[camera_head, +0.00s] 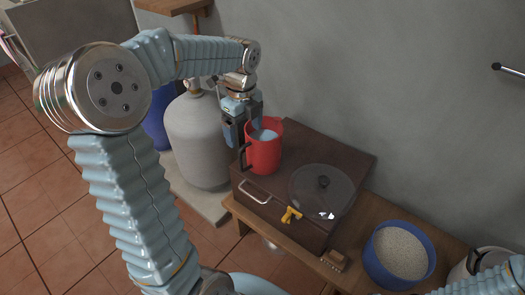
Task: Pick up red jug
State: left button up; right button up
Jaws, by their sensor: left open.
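The red jug (264,155) stands upright on the dark brown box-like stove, near its back left. Its dark handle (243,158) faces left and toward me. My left gripper (242,130) points down at the jug's left rim, with its jaws apart. One finger is outside the jug on the left. The other is close to the rim, and I cannot tell whether it touches. The jug stands on the stove and is not gripped. My right gripper is out of view; only part of my right arm shows at the bottom right corner.
A glass lid (321,189) with a dark knob lies on the stove (268,200) right of the jug. A yellow knob (291,214) is on its front. A grey gas cylinder (198,140) stands left. A blue bowl of grain (399,252) stands right. The wall is close behind.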

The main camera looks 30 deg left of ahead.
aim_at(245, 145)
pick_arm(q)
notch_tip(245, 145, down, 7)
jog(key=shift+s+d+r+b, duration=0.15)
jog(key=shift+b, duration=0.15)
jog(key=shift+r, duration=0.1)
grip_shut()
dwell(0.4)
